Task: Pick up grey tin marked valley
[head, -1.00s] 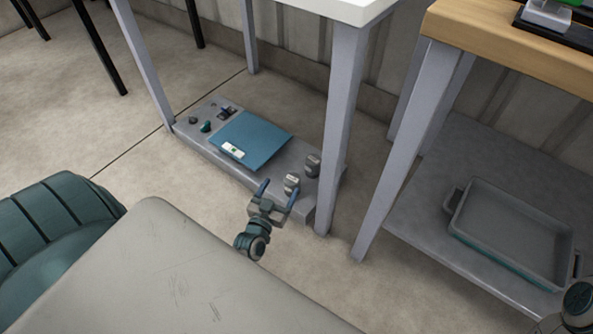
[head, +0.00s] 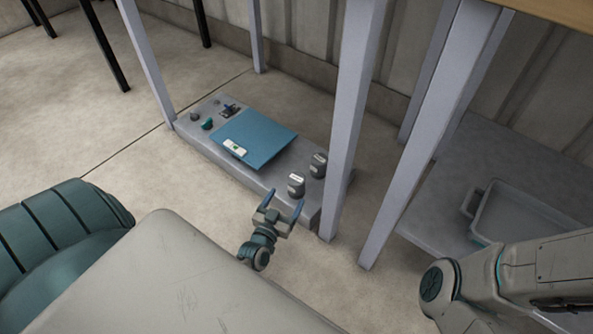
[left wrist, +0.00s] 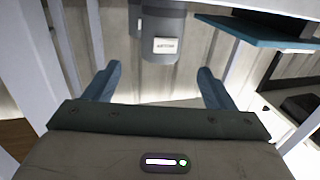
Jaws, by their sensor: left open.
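Two grey tins stand upright at the right end of the low grey shelf (head: 225,160). The nearer tin (head: 296,185) has a white label; the other tin (head: 318,165) stands just behind it to the right. I cannot read which is marked valley. My left gripper (head: 282,203) is open and empty, just in front of the nearer tin and apart from it. In the left wrist view, a labelled grey tin (left wrist: 163,35) stands ahead, between and beyond the open fingers (left wrist: 159,70); its label is too small to read surely. My right gripper is out of view.
A blue flat panel (head: 258,139) with a white tag lies on the shelf left of the tins. Small items (head: 207,123) are at its far end. A table leg (head: 350,120) rises close right of the tins. A grey tray (head: 520,225) sits on another low shelf at right.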

